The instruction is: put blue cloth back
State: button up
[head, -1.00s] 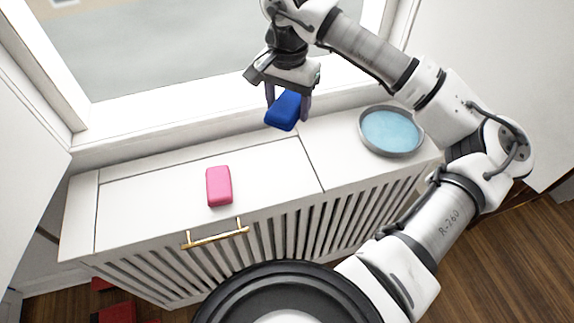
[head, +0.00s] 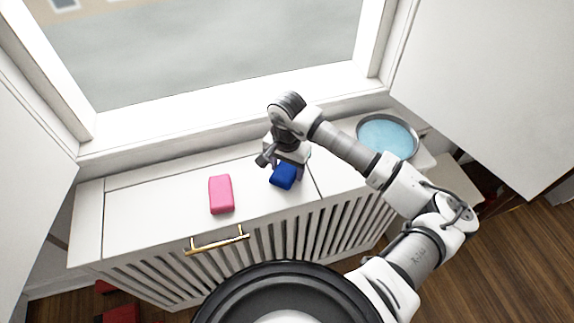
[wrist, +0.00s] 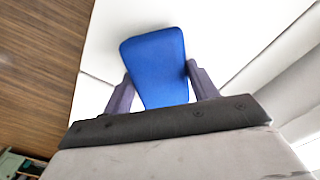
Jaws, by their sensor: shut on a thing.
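The blue cloth (head: 283,177) is a small, rounded, block-like blue piece. My gripper (head: 287,172) is shut on it, just above or at the white cabinet top, right of the pink block; I cannot tell whether it touches the surface. In the wrist view the blue cloth (wrist: 157,66) sits between my two dark fingers, one on each side, with the white top behind it. Part of the cloth is hidden by the gripper in the head view.
A pink block (head: 221,194) lies on the white slatted cabinet (head: 150,205) under the window. A round dish with a blue inside (head: 387,138) stands at the cabinet's right end. A brass handle (head: 217,241) is on the front. The cabinet's left top is clear.

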aim_at(287, 167)
jog(key=shift+f+b, duration=0.3)
jog(key=o, duration=0.9)
jog(key=shift+o, duration=0.2)
jog(key=shift+r, duration=0.1)
notch_tip(287, 167, up, 12)
jog(key=b, duration=0.2)
jog(key=shift+b, duration=0.4)
